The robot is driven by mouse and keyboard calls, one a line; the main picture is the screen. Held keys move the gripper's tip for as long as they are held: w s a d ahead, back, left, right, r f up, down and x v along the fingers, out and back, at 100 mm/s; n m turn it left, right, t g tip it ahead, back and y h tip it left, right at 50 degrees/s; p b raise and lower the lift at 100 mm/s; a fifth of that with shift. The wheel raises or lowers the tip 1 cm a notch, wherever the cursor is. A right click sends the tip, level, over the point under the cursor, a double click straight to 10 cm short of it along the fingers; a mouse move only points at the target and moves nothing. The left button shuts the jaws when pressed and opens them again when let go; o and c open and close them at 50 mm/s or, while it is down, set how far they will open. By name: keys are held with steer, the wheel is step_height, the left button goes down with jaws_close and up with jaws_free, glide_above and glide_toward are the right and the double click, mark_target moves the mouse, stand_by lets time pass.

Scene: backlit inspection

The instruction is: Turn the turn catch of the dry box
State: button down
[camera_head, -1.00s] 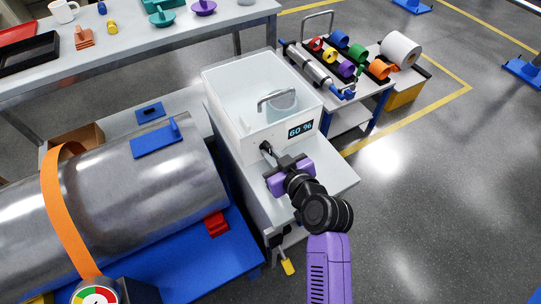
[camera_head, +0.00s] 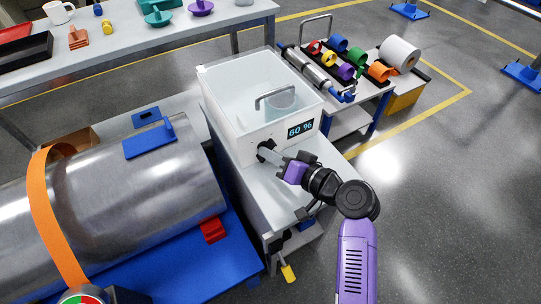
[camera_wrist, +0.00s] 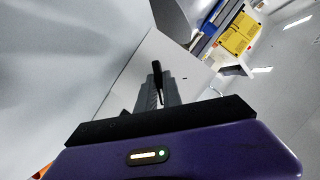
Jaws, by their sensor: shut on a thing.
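The dry box (camera_head: 225,110) is a clear-walled white box with a grey handle on top and a display reading 60 % on its front. Its dark turn catch (camera_head: 265,147) is low on the front face, left of the display, and partly hidden by my fingers. My gripper (camera_head: 269,153) reaches it from the front right, with its fingers shut on the catch. In the wrist view a dark bar, likely the catch (camera_wrist: 157,72), shows at the fingertips (camera_wrist: 160,92). Its exact angle is hard to tell.
The box stands on a white bench (camera_head: 310,165). A large metal cylinder (camera_head: 130,200) with an orange strap lies to the left. A cart (camera_head: 365,105) with coloured rolls stands behind right. Open floor (camera_head: 450,200) lies to the right.

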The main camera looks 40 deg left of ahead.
steer(key=shift+f+m, duration=0.1)
steer(key=shift+m, duration=0.2)
stand_by(0.4)
steer(key=c, duration=1.5)
jaws_free()
steer(key=shift+y, duration=0.3)
steer(key=shift+d, duration=0.1)
steer(key=v, duration=0.7)
steer(key=shift+d, duration=0.3)
